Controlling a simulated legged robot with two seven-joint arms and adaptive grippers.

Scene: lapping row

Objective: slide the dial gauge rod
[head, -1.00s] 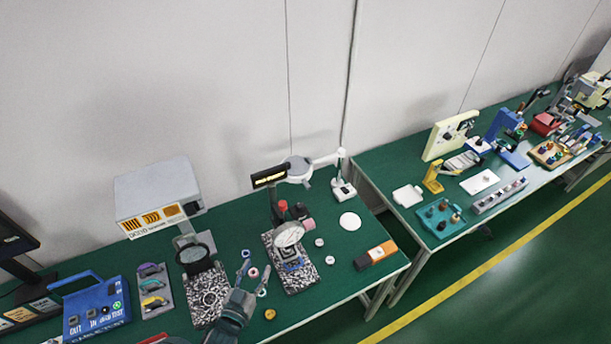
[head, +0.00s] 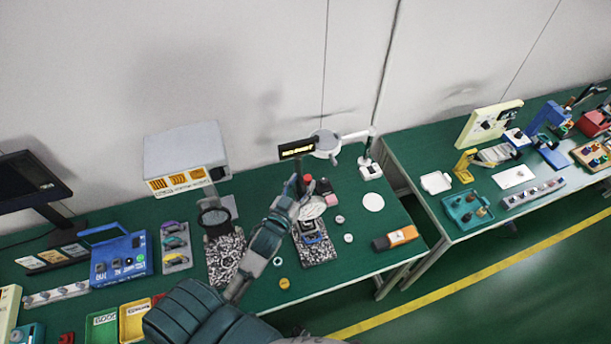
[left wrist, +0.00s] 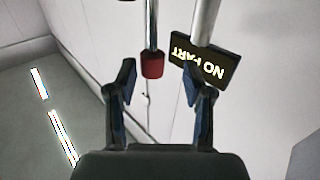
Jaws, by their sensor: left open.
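The dial gauge, with its round pale face (head: 313,208), stands over a speckled base (head: 320,252) on the left-hand bench. My left gripper (head: 291,192) is open beside the top of the gauge and partly hides it. In the left wrist view, a thin metal rod with a red cap (left wrist: 152,66) lies between the open fingers (left wrist: 158,70), closer to the left-hand finger. I see no clear contact. In the head view a red knob (head: 308,178) shows just behind the gripper. My right gripper is not in view.
A "NO PART" display (left wrist: 212,60) on a thick post is close behind the right-hand finger; it also shows in the head view (head: 297,149). A magnifier lamp (head: 326,143) stands behind. A second speckled stand (head: 226,258) is left of my forearm. An orange-black box (head: 396,238) lies right.

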